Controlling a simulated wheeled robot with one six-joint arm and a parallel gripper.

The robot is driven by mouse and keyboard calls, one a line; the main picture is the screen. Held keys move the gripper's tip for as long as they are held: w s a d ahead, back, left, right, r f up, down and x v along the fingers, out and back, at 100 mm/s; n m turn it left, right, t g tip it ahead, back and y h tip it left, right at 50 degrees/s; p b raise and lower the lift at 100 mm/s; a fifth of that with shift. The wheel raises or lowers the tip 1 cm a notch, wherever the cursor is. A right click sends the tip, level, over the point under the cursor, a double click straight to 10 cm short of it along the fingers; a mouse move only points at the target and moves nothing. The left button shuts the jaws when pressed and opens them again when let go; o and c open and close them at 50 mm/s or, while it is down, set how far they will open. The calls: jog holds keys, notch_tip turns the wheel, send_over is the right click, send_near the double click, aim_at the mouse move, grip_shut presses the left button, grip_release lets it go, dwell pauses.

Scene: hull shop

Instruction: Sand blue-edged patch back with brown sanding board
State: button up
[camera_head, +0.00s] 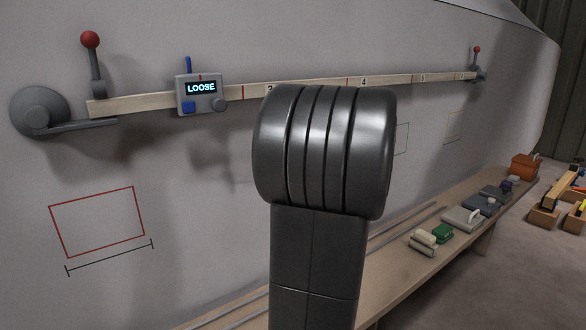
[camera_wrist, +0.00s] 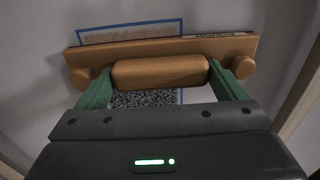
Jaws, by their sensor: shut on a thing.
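In the wrist view my gripper (camera_wrist: 163,80) is shut on the handle of the brown sanding board (camera_wrist: 110,53), its green fingers at the handle's two ends. The board lies across the blue-edged patch (camera_wrist: 130,32) on the grey hull and hides its middle. Above the board, a light brown mottled strip shows inside the blue line. Below the handle, a speckled dark-and-white surface and a piece of blue line show. I cannot tell whether the board touches the hull. In the head view my arm hides the gripper, board and patch.
A long batten (camera_head: 310,87) runs along the hull, with a gauge (camera_head: 200,92) reading LOOSE. A red-edged rectangle (camera_head: 97,222) is at left. A bench (camera_head: 405,270) below holds several blocks and tools, including a green one (camera_head: 442,233). An orange box (camera_head: 525,167) stands at its far end.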

notch_tip(320, 180, down, 10)
jog(key=b, duration=1.4)
dwell(4.5)
jog(key=shift+s, duration=0.1)
jog(key=shift+o, duration=1.1)
jog(key=shift+c, duration=1.1)
jog(key=shift+d, duration=0.1)
